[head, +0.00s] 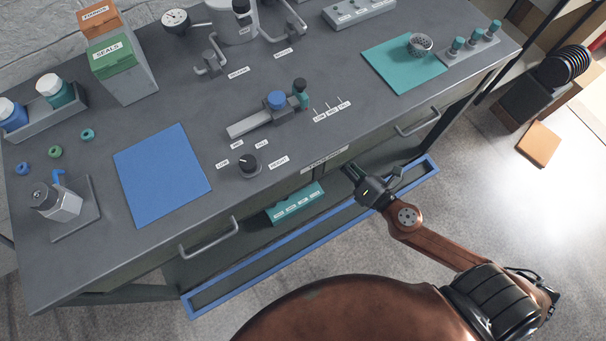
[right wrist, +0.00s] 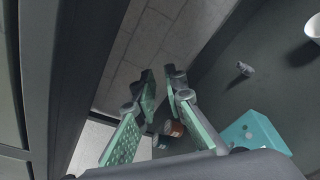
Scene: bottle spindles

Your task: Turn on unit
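A grey box with small labelled controls (head: 358,11) sits at the back edge of the bench; which control is a power switch is too small to read. A black knob (head: 248,163) stands on the bench front among labels. A grey fixture with a blue cap (head: 277,100) is behind it, with thin pins (head: 327,107) and labels to its right. My right gripper (head: 352,172) is at the bench's front edge, by the drawer front, apart from these controls. In the right wrist view its green-padded fingers (right wrist: 164,94) stand apart with nothing between them. My left gripper is not in view.
A blue mat (head: 162,176) and a teal mat (head: 402,63) lie on the bench. Drawer handles (head: 209,242) stick out in front. A teal box (head: 296,204) sits on the lower shelf, also seen in the right wrist view (right wrist: 255,137). Floor at right holds an orange-brown block (head: 540,145).

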